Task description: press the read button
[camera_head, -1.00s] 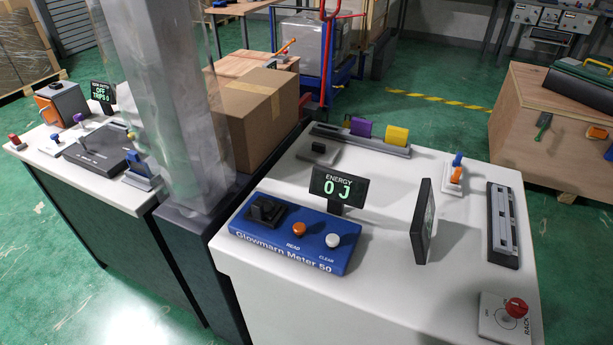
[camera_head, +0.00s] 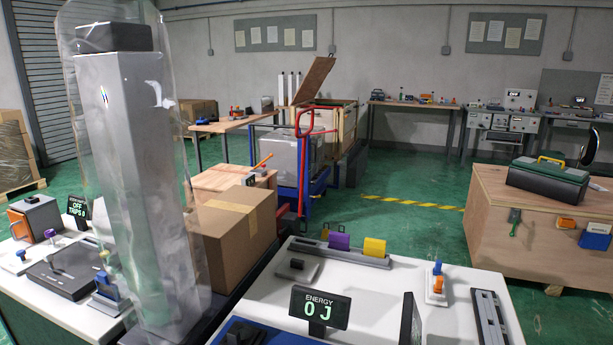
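The blue meter (camera_head: 250,334) shows only as a strip at the bottom edge of the head view. Its read button is below the frame and hidden now. The meter's black display (camera_head: 319,310) stands upright on the white bench and reads "ENERGY 0 J". Neither of my grippers is in view.
A second dark panel (camera_head: 410,322) stands right of the display. Purple and yellow blocks (camera_head: 374,247) sit on a grey rail at the bench's back. A tall clear-covered column (camera_head: 140,190) and a cardboard box (camera_head: 237,238) stand to the left. Green floor is open behind the bench.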

